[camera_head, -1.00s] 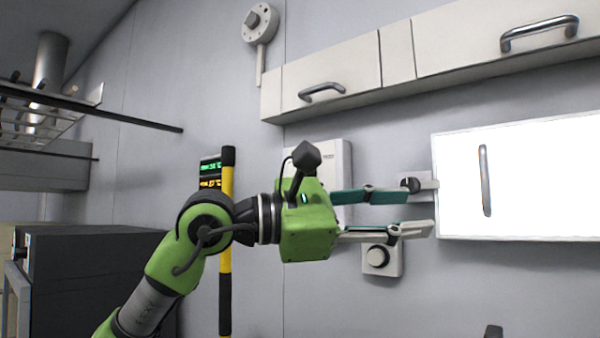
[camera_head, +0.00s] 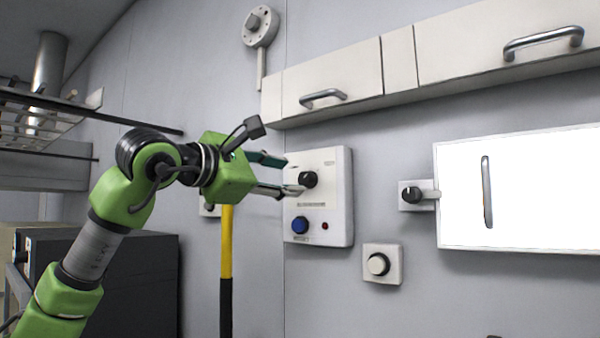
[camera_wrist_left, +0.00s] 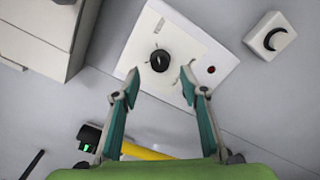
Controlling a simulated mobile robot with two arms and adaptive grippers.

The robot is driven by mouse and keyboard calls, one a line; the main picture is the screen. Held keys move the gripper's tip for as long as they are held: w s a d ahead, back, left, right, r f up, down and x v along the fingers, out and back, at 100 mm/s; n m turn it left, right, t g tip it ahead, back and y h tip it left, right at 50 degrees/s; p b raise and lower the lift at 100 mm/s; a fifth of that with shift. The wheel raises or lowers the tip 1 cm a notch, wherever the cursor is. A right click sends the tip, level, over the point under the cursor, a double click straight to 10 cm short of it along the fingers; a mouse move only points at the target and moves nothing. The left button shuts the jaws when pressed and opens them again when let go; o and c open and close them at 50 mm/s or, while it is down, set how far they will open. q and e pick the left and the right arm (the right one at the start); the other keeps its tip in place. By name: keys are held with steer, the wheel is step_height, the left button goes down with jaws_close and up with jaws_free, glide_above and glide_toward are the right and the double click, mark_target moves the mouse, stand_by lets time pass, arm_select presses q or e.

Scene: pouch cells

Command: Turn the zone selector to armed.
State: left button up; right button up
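A white wall panel (camera_head: 338,222) carries a black rotary knob (camera_head: 308,179), a blue button (camera_head: 300,225) and a small red light (camera_head: 325,226). The label under the knob is too small to read, so I cannot confirm this is the zone selector. My left gripper (camera_head: 293,176) is open and empty in front of the panel, its fingers pointing at the knob. In the left wrist view, the knob (camera_wrist_left: 159,60) lies just beyond the gap between the fingertips (camera_wrist_left: 160,82), apart from them. The blue button is hidden there. My right gripper does not show.
Other knobs sit on small plates to the right, one (camera_head: 410,194) beside a white board (camera_head: 520,150) and one (camera_head: 377,264) lower. Cabinets (camera_head: 330,85) hang above. A yellow and black post (camera_head: 226,260) stands behind my left arm.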

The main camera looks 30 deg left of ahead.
mark_target(303, 178)
arm_select(q)
steer(key=w, duration=0.3)
steer(key=w+p, duration=0.1)
steer(key=w, duration=0.1)
steer(key=shift+w+d, duration=0.15)
steer(key=shift+d, duration=0.1)
steer(key=c, duration=1.1)
